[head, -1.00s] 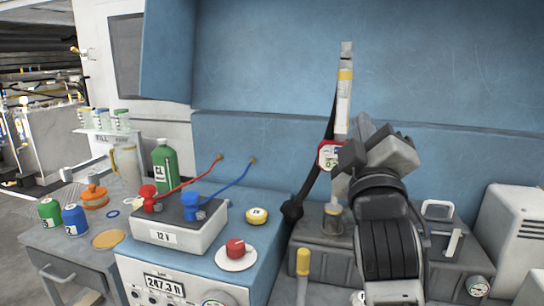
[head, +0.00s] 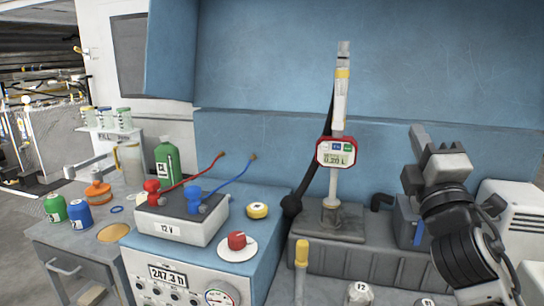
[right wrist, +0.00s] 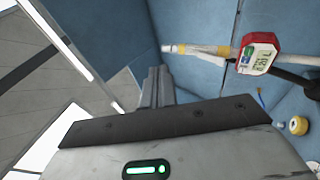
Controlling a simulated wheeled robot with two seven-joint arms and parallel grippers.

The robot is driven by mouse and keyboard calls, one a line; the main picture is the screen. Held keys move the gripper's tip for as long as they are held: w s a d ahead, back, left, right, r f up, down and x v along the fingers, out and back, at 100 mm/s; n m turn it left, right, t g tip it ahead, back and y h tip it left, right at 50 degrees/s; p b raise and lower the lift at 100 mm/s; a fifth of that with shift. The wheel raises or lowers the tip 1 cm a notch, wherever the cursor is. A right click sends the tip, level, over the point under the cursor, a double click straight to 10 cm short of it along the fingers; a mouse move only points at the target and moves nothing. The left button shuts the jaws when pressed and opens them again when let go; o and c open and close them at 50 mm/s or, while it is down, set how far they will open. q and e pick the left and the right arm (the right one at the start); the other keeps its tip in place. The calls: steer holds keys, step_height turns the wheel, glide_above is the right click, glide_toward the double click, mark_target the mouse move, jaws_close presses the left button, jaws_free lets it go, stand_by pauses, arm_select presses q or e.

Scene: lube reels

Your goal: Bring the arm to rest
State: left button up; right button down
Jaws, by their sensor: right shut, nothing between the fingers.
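My right gripper (head: 418,140) is shut and empty, raised in front of the blue panel at the right of the head view. Its shut fingers (right wrist: 154,88) also show in the right wrist view. It is apart from the upright dispensing nozzle with the red-framed meter (head: 337,151), which stands to its left. The meter shows in the right wrist view too (right wrist: 258,54). The meter's display reads about 0.20 L, though small.
A battery box (head: 180,218) with red and blue clamps sits on the blue cabinet. A red knob (head: 237,241), yellow cap (head: 257,210) and green bottle (head: 169,165) stand nearby. A white vented box (head: 510,220) is behind my right arm. Space above the cabinet is free.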

steer(key=s+d+f+m+g+y, duration=0.1)
steer(key=s+f+m+g, duration=0.2)
steer(key=f, duration=1.2)
steer(key=s+f+m+g+y, duration=0.1)
steer(key=s+f+g+y, duration=0.3)
steer(key=f, duration=1.2)
steer(key=s+a+f+m+g+h, duration=0.1)
steer(key=s+f+m+g, duration=0.65)
steer(key=s+f, duration=1.05)
steer(key=w+a+r+m, duration=0.1)
steer(key=a+m, duration=0.3)
steer(key=a, duration=0.5)
steer(key=shift+w+r+t, duration=0.3)
steer(key=shift+w+t, duration=0.05)
steer(key=shift+t, duration=0.1)
steer(key=shift+a, duration=0.1)
